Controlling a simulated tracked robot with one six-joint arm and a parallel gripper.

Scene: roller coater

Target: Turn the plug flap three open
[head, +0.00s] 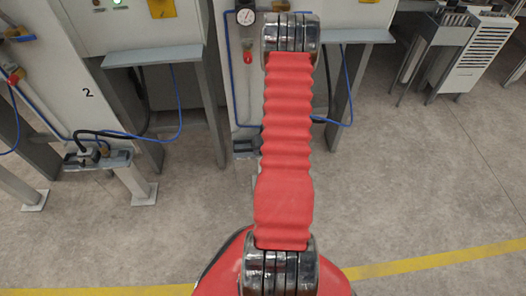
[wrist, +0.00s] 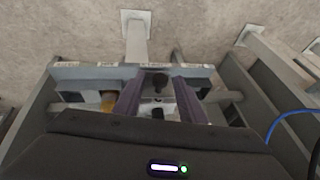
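In the wrist view, my gripper (wrist: 158,80) points at a grey metal bracket (wrist: 85,72) with small labels along its edge. Its two purple fingers stand apart, with a gap between them. A dark rounded part (wrist: 160,82) on a light mount shows in that gap; I cannot tell whether a finger touches it. The labels are too small to read, so I cannot tell which part is plug flap three or how its lid stands. In the head view, my red arm reaches forward over the middle, and my gripper is not visible there.
A dark box with an orange-yellow part (wrist: 107,100) sits left of the fingers; another dark box (wrist: 201,87) is at right. A blue cable (wrist: 285,120) hangs at right. In the head view, a cabinet marked 2 (head: 88,93) and a low plug stand (head: 112,160) are left. Open floor lies right.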

